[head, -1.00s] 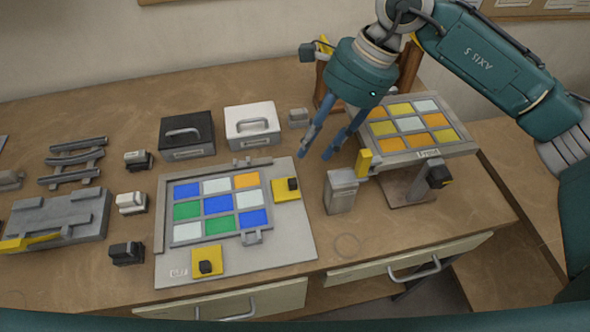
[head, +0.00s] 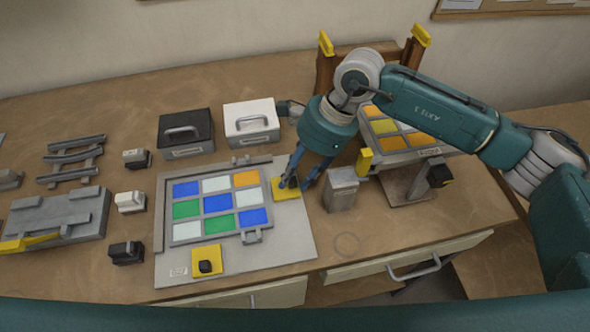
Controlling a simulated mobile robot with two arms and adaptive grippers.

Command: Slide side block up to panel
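The panel (head: 217,204) is a grey frame of blue, white, green and orange squares on a light grey board (head: 280,258). The side block (head: 281,194) is a yellow plate with a black knob, lying on the board to the right of the panel, with a narrow gap seeming to lie between them. My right gripper (head: 294,187) is down at this block, its blue fingers open on both sides of the knob and partly hiding it. Contact with the knob cannot be made out. A second yellow block (head: 206,261) lies below the panel. My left gripper is out of view.
A grey post (head: 341,190) stands close to the right of my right gripper. A tilted panel (head: 400,134) on a stand is behind my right arm. A black box (head: 186,133) and a white box (head: 251,124) stand behind the board.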

